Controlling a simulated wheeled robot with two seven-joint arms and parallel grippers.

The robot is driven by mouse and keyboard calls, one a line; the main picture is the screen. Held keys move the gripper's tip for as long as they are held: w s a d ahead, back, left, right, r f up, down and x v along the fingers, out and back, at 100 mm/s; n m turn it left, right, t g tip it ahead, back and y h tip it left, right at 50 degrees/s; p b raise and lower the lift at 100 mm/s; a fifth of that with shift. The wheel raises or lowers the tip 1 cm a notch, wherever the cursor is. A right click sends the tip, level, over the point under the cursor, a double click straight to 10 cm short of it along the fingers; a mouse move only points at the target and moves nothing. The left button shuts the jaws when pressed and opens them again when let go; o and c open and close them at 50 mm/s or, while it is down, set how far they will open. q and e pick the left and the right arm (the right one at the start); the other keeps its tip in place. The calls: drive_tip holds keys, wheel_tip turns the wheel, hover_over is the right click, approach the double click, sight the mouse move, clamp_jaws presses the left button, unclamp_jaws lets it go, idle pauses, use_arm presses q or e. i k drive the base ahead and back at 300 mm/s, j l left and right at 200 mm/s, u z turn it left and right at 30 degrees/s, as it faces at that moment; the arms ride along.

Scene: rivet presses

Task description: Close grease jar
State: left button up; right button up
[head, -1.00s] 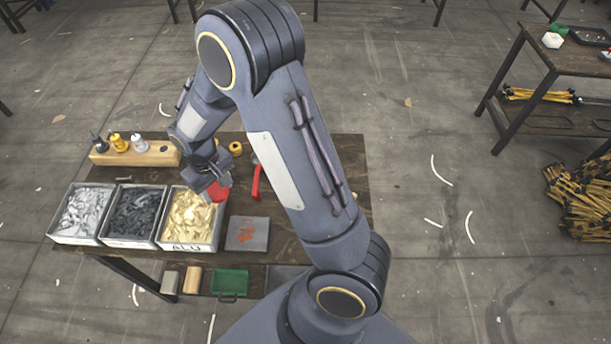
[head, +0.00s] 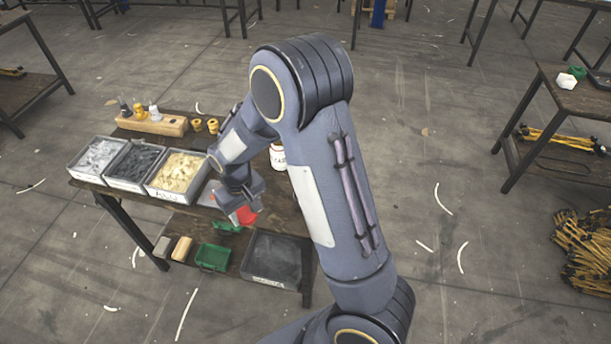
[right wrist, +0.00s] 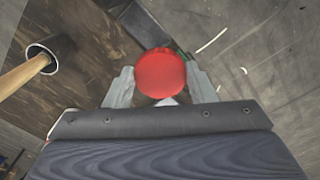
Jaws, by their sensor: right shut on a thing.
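The red round lid (head: 246,214) is in my right gripper (head: 236,212), near the table's front edge in the head view. In the right wrist view the lid (right wrist: 161,74) sits between the two grey fingers of the gripper (right wrist: 162,84), which is shut on it. A white jar (head: 278,157) with a dark-lettered label stands on the table behind my right arm, apart from the lid. My arm hides part of the jar, and I cannot tell the state of its mouth. My left gripper is not in view.
Bins of light grey, dark and yellowish (head: 178,172) parts stand left on the table. A wooden block (head: 152,123) holds small bottles, with yellow cups (head: 205,125) beside it. A mallet (right wrist: 40,62) shows in the wrist view. A green bin (head: 213,257) sits on the lower shelf.

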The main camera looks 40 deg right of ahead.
sight(279, 162)
drive_tip(key=k+l+u, duration=0.1)
drive_tip(key=l, duration=0.35)
drive_tip(key=k+l, duration=0.35)
drive_tip(key=k+l+u, duration=0.15)
drive_tip(key=l, duration=0.4)
drive_tip(key=i+l+u, duration=0.1)
drive_tip(key=l, duration=1.1)
drive_tip(key=i+l+u, duration=0.15)
drive_tip(key=i+l, duration=0.3)
drive_tip(key=i, duration=0.2)
